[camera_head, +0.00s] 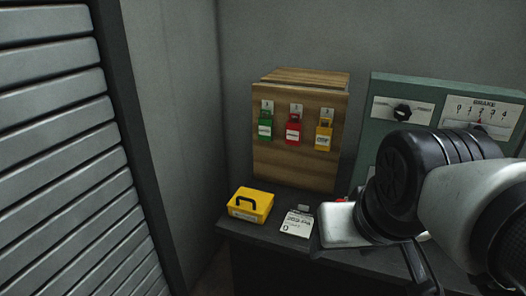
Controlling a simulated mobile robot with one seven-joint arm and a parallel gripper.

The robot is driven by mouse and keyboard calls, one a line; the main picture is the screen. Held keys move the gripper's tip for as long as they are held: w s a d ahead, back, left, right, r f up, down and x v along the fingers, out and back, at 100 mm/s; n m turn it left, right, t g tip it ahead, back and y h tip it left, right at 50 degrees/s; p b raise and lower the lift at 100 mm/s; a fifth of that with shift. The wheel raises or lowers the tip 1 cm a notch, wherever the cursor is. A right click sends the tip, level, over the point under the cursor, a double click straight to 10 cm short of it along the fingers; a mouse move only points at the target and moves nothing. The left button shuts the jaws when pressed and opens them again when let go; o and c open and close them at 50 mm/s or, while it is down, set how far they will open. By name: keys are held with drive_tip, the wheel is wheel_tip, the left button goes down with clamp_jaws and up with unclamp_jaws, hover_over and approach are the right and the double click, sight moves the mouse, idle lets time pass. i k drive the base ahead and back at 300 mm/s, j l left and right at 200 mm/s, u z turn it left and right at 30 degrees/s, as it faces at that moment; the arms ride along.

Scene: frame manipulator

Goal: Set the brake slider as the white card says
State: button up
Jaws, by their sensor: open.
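The brake panel (382,92) is a green sloped box at the right. Its white brake scale (487,112) is marked 0 to 4, with a small red mark near the middle. My arm hides the lower part of the panel, and I cannot read the slider's setting surely. A white card (297,223) with black print lies on the dark table; its print is too small to read surely. My gripper (420,266) shows only as a dark finger-like part below my arm, apart from the brake scale. Its tips are not clearly seen, and nothing shows held.
A black knob (402,112) sits left of the brake scale. A yellow case (251,204) stands on the dark table (262,234). A slatted shutter (60,150) is at the left.

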sight(478, 126)
drive_tip(key=k+z, duration=0.2)
drive_tip(key=z, duration=1.1)
drive_tip(key=i+j+u, duration=0.1)
drive_tip(key=u, duration=0.2)
drive_tip(key=j, duration=0.2)
drive_tip(key=i+l+u, duration=0.15)
drive_tip(key=k+j, duration=0.05)
